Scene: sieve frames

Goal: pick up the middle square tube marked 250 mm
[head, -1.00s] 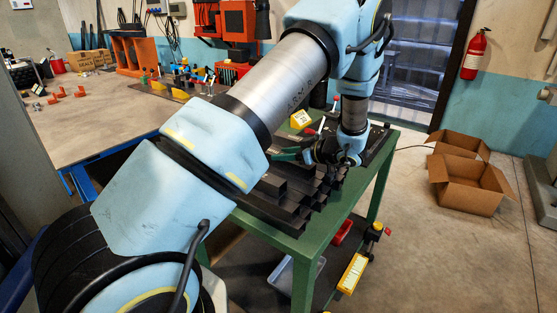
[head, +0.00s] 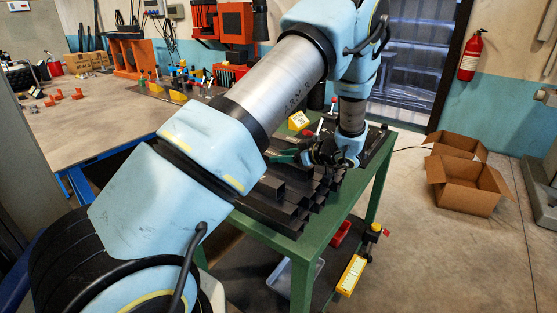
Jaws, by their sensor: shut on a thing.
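Several dark square tubes (head: 290,213) lie side by side and stacked on the green table (head: 322,232), their open ends facing the front right. My gripper (head: 318,165) is over the right part of the tubes, at the end of my blue and grey arm. It is shut on a dark tube, but its jaws are small and partly hidden by my wrist. I cannot read any 250 mm mark, nor tell which tube is in the jaws. My arm hides the left part of the tubes.
A yellow block (head: 298,121) stands behind the gripper on the green table. Below are a yellow-labelled tool (head: 351,275) and a clear bin (head: 283,277). Open cardboard boxes (head: 467,196) sit on the floor at right. A wooden workbench (head: 85,130) is at left.

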